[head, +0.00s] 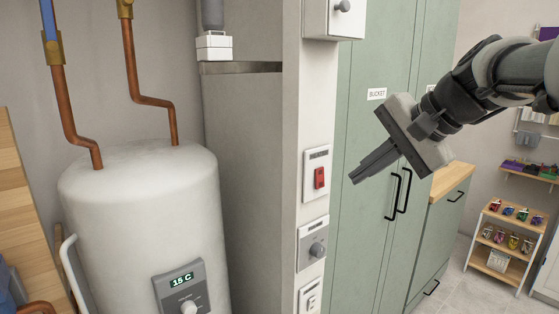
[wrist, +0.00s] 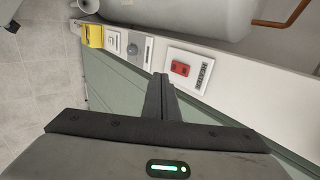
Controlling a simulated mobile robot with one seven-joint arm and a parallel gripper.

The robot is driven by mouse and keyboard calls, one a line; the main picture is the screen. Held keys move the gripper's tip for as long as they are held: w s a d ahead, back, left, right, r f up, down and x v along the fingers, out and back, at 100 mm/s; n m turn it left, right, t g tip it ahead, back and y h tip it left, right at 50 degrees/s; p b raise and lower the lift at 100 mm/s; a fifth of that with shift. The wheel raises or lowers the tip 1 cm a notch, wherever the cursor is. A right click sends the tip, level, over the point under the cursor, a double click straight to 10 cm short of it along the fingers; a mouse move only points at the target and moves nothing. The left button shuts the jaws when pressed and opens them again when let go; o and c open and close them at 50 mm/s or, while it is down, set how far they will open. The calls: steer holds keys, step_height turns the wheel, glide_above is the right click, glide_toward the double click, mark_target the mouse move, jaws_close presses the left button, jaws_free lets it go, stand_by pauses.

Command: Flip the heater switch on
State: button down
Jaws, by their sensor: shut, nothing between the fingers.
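The heater switch (head: 319,177) is a red rocker on a white wall plate, on the narrow end face of the partition wall. In the wrist view the red switch (wrist: 180,68) is just beyond and slightly right of the fingertips, with a dark printed label beside it. My gripper (head: 354,178) is shut and empty, to the right of the switch in the head view. Its fingers point down and left towards the wall, apart from the plate. The shut fingertips also show in the wrist view (wrist: 160,78). I cannot tell which way the rocker is set.
A white water heater (head: 140,215) with a "15 C" display (head: 182,281) stands left of the partition. Below the switch are a grey knob plate (head: 313,243) and another white plate (head: 309,297). A white box (head: 333,18) is above. Green cabinets (head: 385,130) with black handles stand behind my gripper.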

mark_target(320, 181)
steer(key=w+a+f, duration=0.4)
steer(key=w, duration=0.2)
steer(key=shift+a, duration=0.2)
steer(key=shift+w+a+f, duration=0.1)
steer(key=shift+w+f, duration=0.05)
steer(key=shift+f, duration=0.05)
steer(key=shift+r, duration=0.15)
steer(key=shift+r+p, duration=0.8)
